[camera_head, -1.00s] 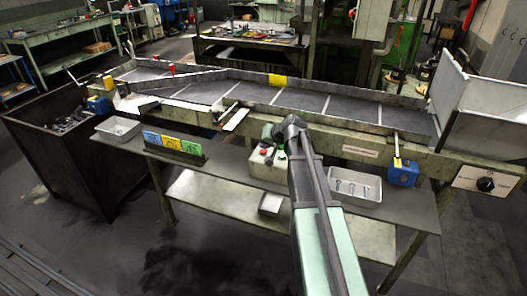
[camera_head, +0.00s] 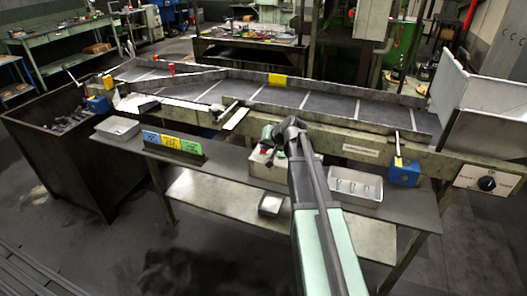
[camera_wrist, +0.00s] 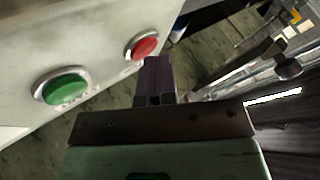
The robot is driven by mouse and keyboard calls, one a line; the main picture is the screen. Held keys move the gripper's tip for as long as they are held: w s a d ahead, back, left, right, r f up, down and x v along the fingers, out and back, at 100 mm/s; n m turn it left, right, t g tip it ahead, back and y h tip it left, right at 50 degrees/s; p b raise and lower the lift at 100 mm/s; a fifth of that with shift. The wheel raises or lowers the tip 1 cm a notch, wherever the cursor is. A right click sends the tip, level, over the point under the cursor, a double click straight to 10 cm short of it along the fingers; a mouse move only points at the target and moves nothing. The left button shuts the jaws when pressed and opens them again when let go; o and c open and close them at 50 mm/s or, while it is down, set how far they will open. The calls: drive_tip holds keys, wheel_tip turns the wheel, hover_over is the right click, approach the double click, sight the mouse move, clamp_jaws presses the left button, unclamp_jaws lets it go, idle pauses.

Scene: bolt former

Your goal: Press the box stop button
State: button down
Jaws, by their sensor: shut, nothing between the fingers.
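The pale control box (camera_head: 262,170) stands on the shelf at the middle of the bench in the head view, partly hidden by my arm. In the wrist view its pale face (camera_wrist: 75,35) fills the upper left. The red button (camera_wrist: 143,46) and the green button (camera_wrist: 64,90), each in a metal ring, sit on that face. My gripper (camera_wrist: 158,70) is shut and empty. Its dark fingertips appear just below and right of the red button; I cannot tell whether they touch it. In the head view my wrist hides most of the buttons.
Blue, yellow and green cards (camera_head: 172,143) stand left of the box. A tray with bolts (camera_head: 355,188) lies on the right, and an empty tray (camera_head: 118,128) far left. The conveyor (camera_head: 300,98) runs behind. A blue box (camera_head: 405,173) sits at the right.

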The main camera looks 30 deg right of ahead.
drive_tip(key=shift+r+p, duration=0.4)
drive_tip(key=shift+p, duration=0.05)
wheel_tip(320, 180, up, 6)
drive_tip(key=p, duration=0.6)
